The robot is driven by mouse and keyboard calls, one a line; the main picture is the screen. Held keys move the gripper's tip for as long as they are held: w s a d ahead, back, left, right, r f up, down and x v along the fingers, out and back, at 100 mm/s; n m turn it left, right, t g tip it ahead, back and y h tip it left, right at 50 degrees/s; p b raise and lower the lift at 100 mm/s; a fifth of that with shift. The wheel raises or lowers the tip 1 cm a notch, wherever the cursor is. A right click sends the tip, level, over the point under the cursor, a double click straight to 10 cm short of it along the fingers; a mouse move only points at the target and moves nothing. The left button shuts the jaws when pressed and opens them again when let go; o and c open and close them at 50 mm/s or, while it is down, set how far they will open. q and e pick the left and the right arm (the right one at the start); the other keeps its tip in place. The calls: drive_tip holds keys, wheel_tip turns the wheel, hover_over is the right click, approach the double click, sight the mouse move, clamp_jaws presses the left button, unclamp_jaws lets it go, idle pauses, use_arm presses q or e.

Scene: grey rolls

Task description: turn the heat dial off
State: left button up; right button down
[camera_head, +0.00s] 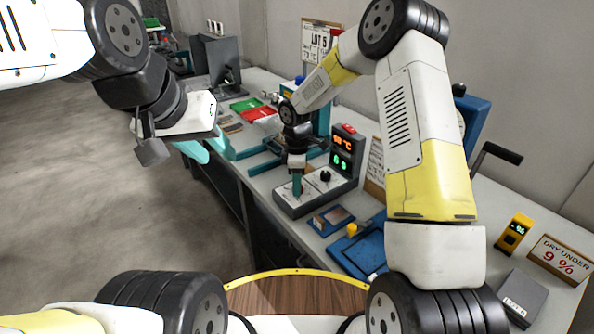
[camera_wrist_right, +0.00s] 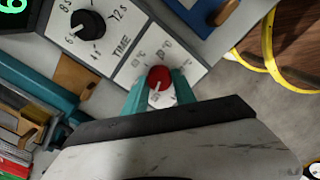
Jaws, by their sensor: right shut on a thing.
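The heat dial (camera_wrist_right: 159,78) is a red knob on a white panel in the right wrist view. Its scale marks include °C but are too blurred to read fully. My right gripper (camera_wrist_right: 160,90) has its teal fingers on either side of the red knob and is shut on it. In the head view, my right gripper (camera_head: 297,186) points down onto the grey control box (camera_head: 284,206), hiding the heat dial. My left gripper (camera_head: 208,150) hangs empty at the left, over the floor side of the bench, its teal fingers apart.
A black TIME dial (camera_wrist_right: 87,25) sits beside the heat dial. A display (camera_head: 343,147) with orange °C and green digits stands behind the box. A blue tray (camera_head: 365,255) and a blue-framed plate (camera_head: 334,218) lie nearer. Red and green items (camera_head: 258,114) lie farther along the bench.

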drive_tip(key=shift+w+n, duration=0.1)
drive_tip(key=shift+n, duration=1)
drive_tip(key=shift+r, duration=0.1)
drive_tip(key=c, duration=1)
unclamp_jaws()
wheel_tip(320, 180, up, 8)
drive_tip(key=shift+f, duration=0.15)
